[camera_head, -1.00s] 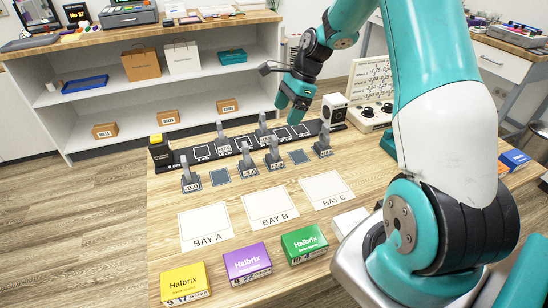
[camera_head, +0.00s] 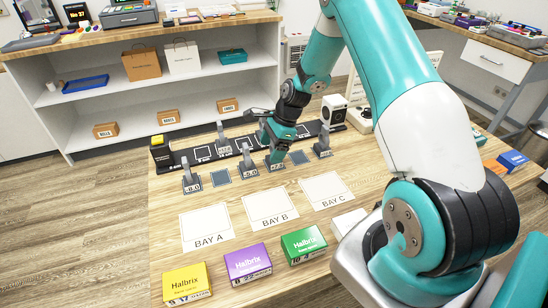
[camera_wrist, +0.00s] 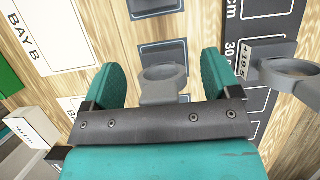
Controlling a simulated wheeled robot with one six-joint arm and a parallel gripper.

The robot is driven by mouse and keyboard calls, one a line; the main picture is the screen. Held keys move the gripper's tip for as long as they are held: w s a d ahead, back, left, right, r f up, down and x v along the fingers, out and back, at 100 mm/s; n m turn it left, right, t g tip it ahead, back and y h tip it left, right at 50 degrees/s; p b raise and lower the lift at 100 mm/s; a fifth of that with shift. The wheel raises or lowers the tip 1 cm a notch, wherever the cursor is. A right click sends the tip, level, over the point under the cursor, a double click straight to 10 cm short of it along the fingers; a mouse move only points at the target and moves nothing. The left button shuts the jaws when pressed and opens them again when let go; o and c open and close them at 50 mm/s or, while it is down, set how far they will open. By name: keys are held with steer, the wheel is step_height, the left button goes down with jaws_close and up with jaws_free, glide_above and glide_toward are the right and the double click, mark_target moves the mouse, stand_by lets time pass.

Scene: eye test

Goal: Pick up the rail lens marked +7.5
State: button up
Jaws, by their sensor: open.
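The rail lens whose small label seems to read +7.5 (camera_head: 276,163) stands upright in the front row of pads, between BAY B and the rail. My gripper (camera_head: 278,146) is down over it and hides its upper part. In the wrist view, the lens ring (camera_wrist: 164,78) lies between the two green fingers of my gripper (camera_wrist: 163,72). The fingers are apart, with visible gaps on both sides of the ring. The lens label is hidden in the wrist view.
Close by on the rail (camera_head: 205,153) stands another lens, labelled about +19.5 (camera_wrist: 290,72). An empty pad (camera_head: 299,157) is just right. The bay cards (camera_head: 268,208) are clear.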

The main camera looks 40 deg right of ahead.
steer(key=c, duration=1.1)
steer(key=shift+r, duration=0.1)
